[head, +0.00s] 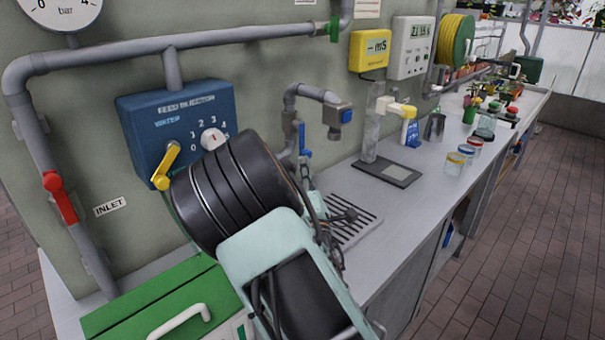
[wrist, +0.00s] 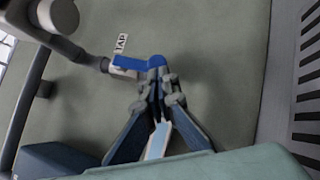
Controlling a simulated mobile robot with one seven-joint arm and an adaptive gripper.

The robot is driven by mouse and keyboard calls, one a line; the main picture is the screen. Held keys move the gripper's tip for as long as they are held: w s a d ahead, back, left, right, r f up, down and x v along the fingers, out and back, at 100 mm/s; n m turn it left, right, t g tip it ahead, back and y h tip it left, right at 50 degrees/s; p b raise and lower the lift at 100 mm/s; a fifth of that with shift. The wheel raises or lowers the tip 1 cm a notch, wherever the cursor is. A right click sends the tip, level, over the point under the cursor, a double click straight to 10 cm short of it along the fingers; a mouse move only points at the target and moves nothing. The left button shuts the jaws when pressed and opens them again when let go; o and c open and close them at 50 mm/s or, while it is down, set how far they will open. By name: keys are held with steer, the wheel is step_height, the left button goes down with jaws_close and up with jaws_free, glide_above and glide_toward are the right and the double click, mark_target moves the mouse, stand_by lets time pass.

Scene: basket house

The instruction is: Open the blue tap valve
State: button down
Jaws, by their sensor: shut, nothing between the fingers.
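The blue tap valve handle (head: 304,140) sits on the grey tap pipe below the spout, by the wall, and hangs downward in the head view. In the wrist view the blue handle (wrist: 138,63) lies across the picture, beside a small TAP label (wrist: 120,44). My gripper (wrist: 160,82) is shut, its fingertips together at the handle's free end. I cannot tell whether they touch it. Nothing shows between the fingers. In the head view my arm hides much of the gripper.
The blue feed injector box (head: 178,130) with a yellow lever is left of the tap. A slotted drain (head: 352,222) lies below it. A glass cylinder (head: 372,130) stands to the right. A green case (head: 165,300) is at front left. A red valve handle (head: 60,197) is at far left.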

steer(key=shift+w+d+r, duration=0.15)
steer(key=shift+d, duration=0.05)
